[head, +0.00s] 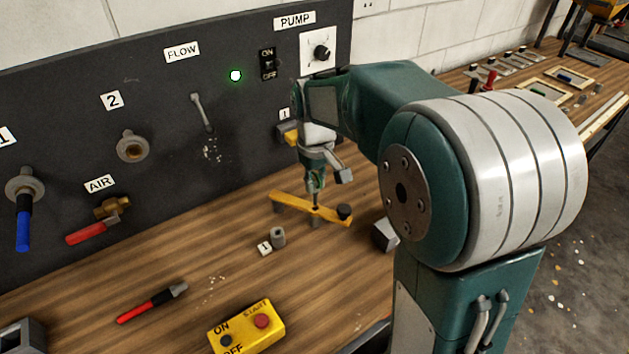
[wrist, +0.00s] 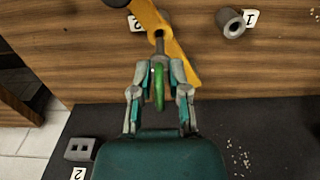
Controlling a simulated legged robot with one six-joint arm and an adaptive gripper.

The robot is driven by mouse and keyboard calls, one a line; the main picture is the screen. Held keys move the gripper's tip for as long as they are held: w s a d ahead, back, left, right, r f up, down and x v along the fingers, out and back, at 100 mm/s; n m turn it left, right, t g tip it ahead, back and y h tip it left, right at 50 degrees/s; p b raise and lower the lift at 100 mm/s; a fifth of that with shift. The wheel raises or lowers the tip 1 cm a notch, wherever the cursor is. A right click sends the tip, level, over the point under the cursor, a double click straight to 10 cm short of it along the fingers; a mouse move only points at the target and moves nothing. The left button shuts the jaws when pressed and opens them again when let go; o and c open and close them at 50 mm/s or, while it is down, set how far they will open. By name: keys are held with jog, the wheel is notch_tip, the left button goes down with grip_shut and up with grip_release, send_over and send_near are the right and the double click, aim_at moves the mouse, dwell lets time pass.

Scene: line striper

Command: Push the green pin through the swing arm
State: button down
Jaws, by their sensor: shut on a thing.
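The green pin has a green ring-shaped handle (wrist: 158,88) and a grey shank (wrist: 159,50). My gripper (head: 315,172) is shut on the handle, which sits between both fingers in the wrist view (wrist: 159,76). The pin points down at the yellow swing arm (head: 292,205), which lies along the bench with a dark knob (head: 344,211) at its right end. The swing arm also shows in the wrist view (wrist: 176,52). The shank's tip meets the arm's middle; I cannot tell how deep it sits in a hole.
A grey bush (head: 278,236) stands beside a "1" label. A yellow switch box (head: 246,327) and a red-handled tool (head: 152,303) lie nearer the front. The dark panel (head: 160,75) with fittings rises behind. A grey block (head: 384,234) stands right of the swing arm.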

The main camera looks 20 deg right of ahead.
aim_at(315, 204)
jog(key=shift+f, duration=2.7)
dwell(1.9)
jog(key=c, duration=0.5)
grip_release()
jog(key=shift+c, duration=0.2)
jog(key=o, duration=0.3)
jog(key=shift+r, duration=0.1)
jog(key=shift+r, duration=3.4)
